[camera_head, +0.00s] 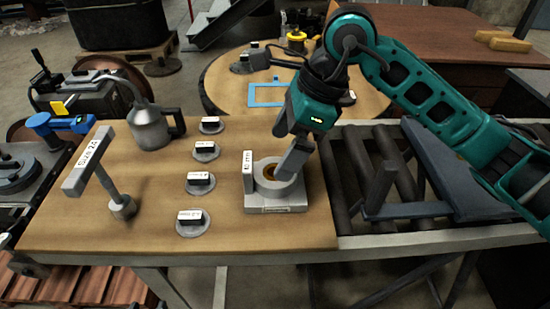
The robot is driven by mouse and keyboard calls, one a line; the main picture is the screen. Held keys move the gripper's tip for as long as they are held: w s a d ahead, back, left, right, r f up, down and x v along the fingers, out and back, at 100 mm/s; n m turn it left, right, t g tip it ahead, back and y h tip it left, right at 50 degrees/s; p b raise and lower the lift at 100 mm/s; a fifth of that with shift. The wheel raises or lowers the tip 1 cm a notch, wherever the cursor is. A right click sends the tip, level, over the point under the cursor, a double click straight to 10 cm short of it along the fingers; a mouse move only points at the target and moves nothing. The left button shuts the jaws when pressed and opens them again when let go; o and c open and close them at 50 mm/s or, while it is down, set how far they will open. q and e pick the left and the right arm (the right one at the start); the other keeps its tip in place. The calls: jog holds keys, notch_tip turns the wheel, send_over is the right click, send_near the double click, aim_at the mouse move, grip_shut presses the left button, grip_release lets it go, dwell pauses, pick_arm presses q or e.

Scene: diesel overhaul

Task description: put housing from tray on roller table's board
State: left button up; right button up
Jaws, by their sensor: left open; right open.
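The housing (262,203) is a grey block with a round bore and a brass-coloured ring inside. It stands upright on the wooden board (270,237) of the roller table, near the board's right edge. A white-labelled upright plate (248,172) stands at its left side. My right gripper (291,172) is directly over the housing, its fingers pointing down at the ring and the right rim. It is open; whether it touches the housing I cannot tell. My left gripper is not in view. A blue rectangular frame (267,104), perhaps the tray, lies empty on the round table (222,92).
Several labelled discs (190,230) stand in a column left of the housing. A grey oil can (150,127) and a sign on a post (122,207) stand farther left. Rollers (350,185) and a dark slanted bracket (420,208) lie to the right. The board's front is clear.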

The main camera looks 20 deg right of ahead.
pick_arm(q)
jog(key=shift+s+a+f, duration=0.2)
jog(key=shift+s+a, duration=0.05)
jog(key=shift+a, duration=0.05)
pick_arm(e)
jog(key=v, duration=0.6)
jog(key=shift+r, duration=0.2)
pick_arm(q)
jog(key=shift+r, duration=0.15)
